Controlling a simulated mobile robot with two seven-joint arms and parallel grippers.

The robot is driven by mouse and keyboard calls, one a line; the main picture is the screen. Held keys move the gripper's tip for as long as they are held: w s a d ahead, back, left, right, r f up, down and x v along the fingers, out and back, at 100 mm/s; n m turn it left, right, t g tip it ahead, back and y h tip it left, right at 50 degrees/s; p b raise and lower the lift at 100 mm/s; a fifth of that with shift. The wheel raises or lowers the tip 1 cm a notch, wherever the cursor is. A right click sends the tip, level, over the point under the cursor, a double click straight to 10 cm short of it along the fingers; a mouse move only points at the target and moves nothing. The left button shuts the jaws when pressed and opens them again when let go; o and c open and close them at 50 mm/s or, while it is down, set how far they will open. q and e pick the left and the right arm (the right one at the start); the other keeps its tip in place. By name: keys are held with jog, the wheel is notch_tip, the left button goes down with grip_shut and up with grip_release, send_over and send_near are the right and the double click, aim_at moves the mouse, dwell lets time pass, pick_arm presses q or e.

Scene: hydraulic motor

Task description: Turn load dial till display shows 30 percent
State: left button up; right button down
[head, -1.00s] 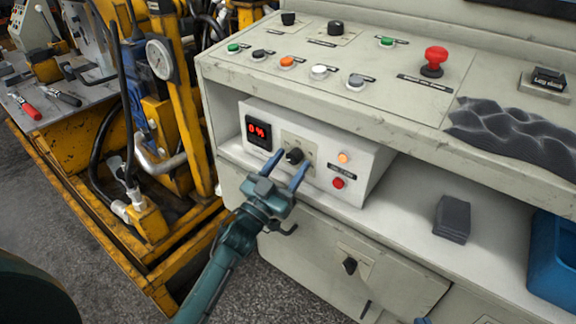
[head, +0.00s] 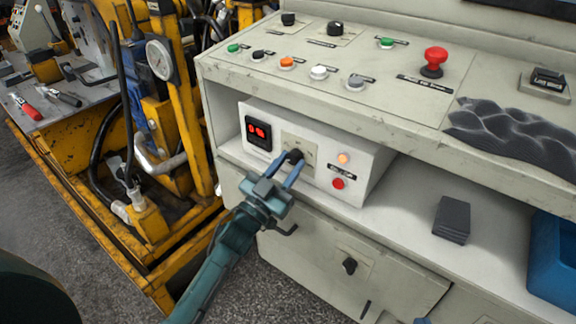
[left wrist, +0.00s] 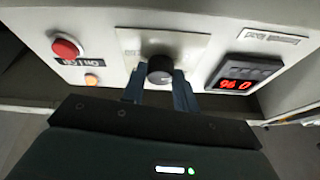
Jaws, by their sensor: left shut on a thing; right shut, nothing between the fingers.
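The load dial (head: 294,156) is a black knob on a pale plate on the front of a white control box (head: 371,165). It also shows in the left wrist view (left wrist: 160,70). The red display (head: 258,133) is left of it and reads 0 %; the left wrist view shows this display (left wrist: 238,84) upside down. My left gripper (head: 291,168) is shut on the dial, one blue finger on each side. It also shows in the left wrist view (left wrist: 159,82). Only a small blue tip of my right gripper (head: 422,321) shows at the bottom edge.
An orange button (head: 343,158) and a red button (head: 338,184) sit right of the dial. A dark block (head: 452,219) and a blue bin (head: 553,262) stand on the shelf further right. The console top overhangs the box. Yellow machinery (head: 183,100) stands at left.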

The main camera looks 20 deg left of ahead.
pick_arm(q)
jog(key=m+h, duration=0.1)
jog(key=m, duration=0.1)
jog(key=m+g+h, duration=0.1)
jog(key=m, duration=0.1)
jog(key=shift+a+m, duration=0.2)
jog(key=shift+m, duration=0.2)
jog(key=m, duration=0.2)
jog(key=m+g+h+p, duration=0.1)
jog(key=shift+a+r+m+g+h, duration=0.1)
jog(key=shift+m+g+h, duration=0.2)
jog(key=shift+m, duration=0.1)
jog(key=m+g, duration=0.1)
jog(key=m, duration=0.1)
jog(key=shift+w+r+m+h+p, duration=0.1)
jog(key=shift+m+h+p, duration=0.2)
jog(key=m+g, duration=0.1)
jog(key=m, duration=0.2)
jog(key=shift+a+p, duration=0.15)
jog(key=shift+p, duration=0.25)
jog(key=shift+r+m+g+h, duration=0.1)
jog(key=shift+m+g+h, duration=0.2)
jog(key=shift+m, duration=0.1)
jog(key=shift+m+g+p, duration=0.3)
jog(key=shift+m+p, duration=0.15)
jog(key=shift+m, duration=0.85)
pick_arm(e)
jog(key=shift+s+d+r+m, duration=0.15)
jog(key=shift+r+m, duration=0.25)
jog(key=shift+r, duration=0.65)
